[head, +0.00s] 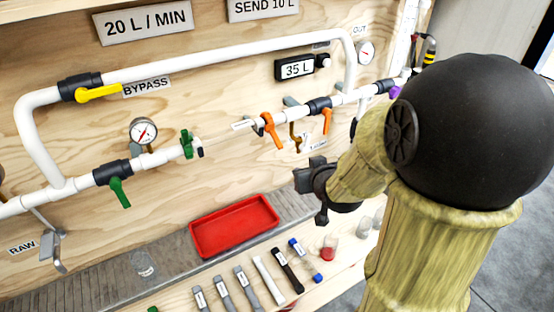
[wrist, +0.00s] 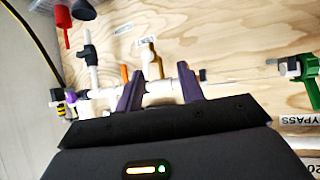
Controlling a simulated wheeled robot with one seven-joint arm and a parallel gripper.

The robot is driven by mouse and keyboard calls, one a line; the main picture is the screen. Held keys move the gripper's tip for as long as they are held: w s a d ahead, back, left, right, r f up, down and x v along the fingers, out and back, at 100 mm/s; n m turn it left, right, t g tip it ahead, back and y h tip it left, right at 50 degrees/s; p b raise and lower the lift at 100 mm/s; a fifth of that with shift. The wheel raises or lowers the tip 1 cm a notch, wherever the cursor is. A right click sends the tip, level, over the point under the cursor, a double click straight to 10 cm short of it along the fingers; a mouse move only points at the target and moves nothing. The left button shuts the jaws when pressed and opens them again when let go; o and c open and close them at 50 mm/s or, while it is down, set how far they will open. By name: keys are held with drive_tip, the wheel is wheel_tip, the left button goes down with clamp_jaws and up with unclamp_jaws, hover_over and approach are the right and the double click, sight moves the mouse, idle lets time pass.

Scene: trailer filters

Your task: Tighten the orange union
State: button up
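The orange union (head: 270,129) is a winged orange ring on the white pipe, left of a dark valve with an orange lever (head: 327,120). Its wing points down and to the right. My gripper (head: 312,190) is in front of the panel, below and right of the union in the head view, apart from it. In the wrist view my gripper (wrist: 159,80) is open, with two purple fingers and a white pipe part showing beyond the gap. An orange piece (wrist: 124,72) shows left of the left finger; I cannot tell which orange part it is. The union is not clearly seen there.
A green union (head: 188,143) sits left along the pipe; a purple part (head: 395,92) sits right. A brass tap (head: 295,139) hangs close to the orange union. Below are a red tray (head: 234,226) and several cartridges (head: 270,281). The bypass pipe (head: 230,52) runs above.

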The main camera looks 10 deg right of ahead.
sight(281, 148)
wheel_tip(281, 148, down, 8)
drive_tip(key=n+t+y+b, duration=0.3)
drive_tip(key=t+y+b, duration=0.4)
drive_tip(key=b, duration=1.5)
drive_tip(key=t, duration=0.3)
drive_tip(key=shift+w, duration=0.25)
drive_tip(key=shift+w, duration=0.1)
drive_tip(key=p+x, duration=0.7)
drive_tip(key=x, duration=1)
drive_tip(key=shift+w, duration=0.1)
drive_tip(key=shift+c, duration=0.5)
